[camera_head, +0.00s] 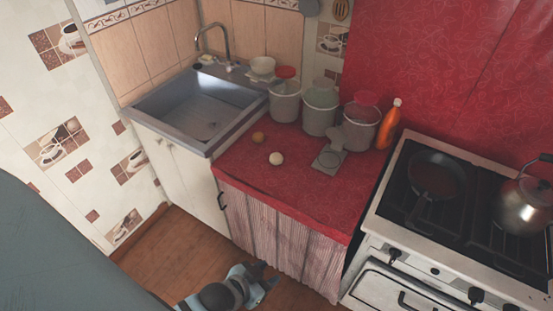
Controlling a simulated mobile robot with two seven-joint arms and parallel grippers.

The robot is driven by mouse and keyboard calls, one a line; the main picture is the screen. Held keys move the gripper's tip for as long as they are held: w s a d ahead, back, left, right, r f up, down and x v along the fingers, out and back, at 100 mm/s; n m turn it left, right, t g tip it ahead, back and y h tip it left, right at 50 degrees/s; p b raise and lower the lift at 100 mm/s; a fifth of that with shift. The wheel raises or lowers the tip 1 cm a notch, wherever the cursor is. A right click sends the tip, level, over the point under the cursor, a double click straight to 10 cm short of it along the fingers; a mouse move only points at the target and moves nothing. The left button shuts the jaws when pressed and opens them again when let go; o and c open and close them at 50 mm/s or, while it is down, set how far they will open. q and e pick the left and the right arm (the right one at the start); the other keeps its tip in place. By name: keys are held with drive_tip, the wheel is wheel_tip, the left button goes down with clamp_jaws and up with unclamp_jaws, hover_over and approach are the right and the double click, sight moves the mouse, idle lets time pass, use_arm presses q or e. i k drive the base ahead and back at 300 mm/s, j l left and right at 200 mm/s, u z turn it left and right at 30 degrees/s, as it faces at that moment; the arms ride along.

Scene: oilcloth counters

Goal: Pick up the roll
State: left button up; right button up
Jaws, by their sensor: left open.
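Two small round things lie on the red counter (235,172). One is a brownish roll-like piece (258,137) near the back left, and the other is a pale, cream round piece (276,158) a little in front of it. They are apart, and I cannot tell for sure which one is the roll. My left gripper (266,278) is at the bottom of the view, low in front of the curtained cabinet. It is open and looks empty, well away from both round pieces. My right gripper is not in view.
Several lidded grey buckets (320,108) stand along the counter's back, with an orange bottle (388,124) beside them. A grey flat object (329,158) lies in front of them. The sink (165,120) is left; the stove (395,190) with pan and kettle (521,205) is right. The counter's front is clear.

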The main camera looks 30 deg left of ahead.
sight(275, 158)
drive_tip(key=u, duration=0.45)
drive_tip(key=i+l+u, duration=0.1)
drive_tip(key=u, duration=0.35)
drive_tip(key=l+u, duration=0.15)
drive_tip(key=u, duration=0.3)
drive_tip(key=l+u, duration=0.1)
drive_tip(key=u, duration=0.4)
drive_tip(key=l+u, duration=0.1)
drive_tip(key=u, duration=0.35)
drive_tip(key=i+l, duration=0.4)
drive_tip(key=i, duration=0.05)
